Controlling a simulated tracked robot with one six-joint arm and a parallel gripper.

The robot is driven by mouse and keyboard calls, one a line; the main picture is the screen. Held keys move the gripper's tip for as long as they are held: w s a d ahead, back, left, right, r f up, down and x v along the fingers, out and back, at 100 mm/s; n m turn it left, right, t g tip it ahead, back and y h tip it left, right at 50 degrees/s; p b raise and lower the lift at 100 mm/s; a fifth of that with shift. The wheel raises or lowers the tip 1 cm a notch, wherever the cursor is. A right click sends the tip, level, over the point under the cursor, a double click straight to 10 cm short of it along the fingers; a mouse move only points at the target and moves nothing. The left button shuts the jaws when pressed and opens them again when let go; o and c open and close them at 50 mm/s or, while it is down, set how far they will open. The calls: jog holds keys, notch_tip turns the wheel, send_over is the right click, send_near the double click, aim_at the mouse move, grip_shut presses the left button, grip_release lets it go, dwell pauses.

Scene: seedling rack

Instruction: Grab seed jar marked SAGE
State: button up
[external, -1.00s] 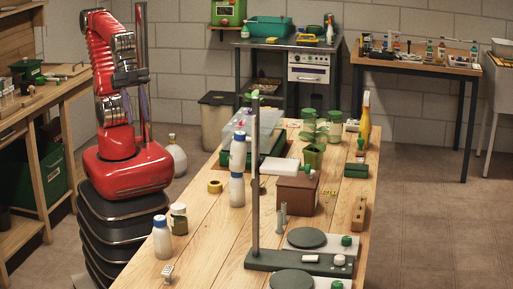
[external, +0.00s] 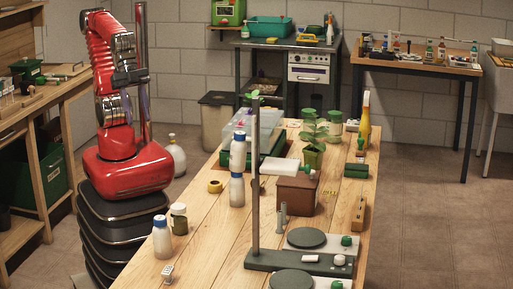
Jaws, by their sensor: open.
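I cannot read any label, so I cannot tell which jar is marked SAGE. My red arm is folded upright left of the bench. My gripper (external: 130,78) is small and dark in this view, high and apart from every jar. It is open and holds nothing that I can see.
The bench's left front has free room.

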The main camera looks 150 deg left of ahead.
jog(key=o, duration=0.4)
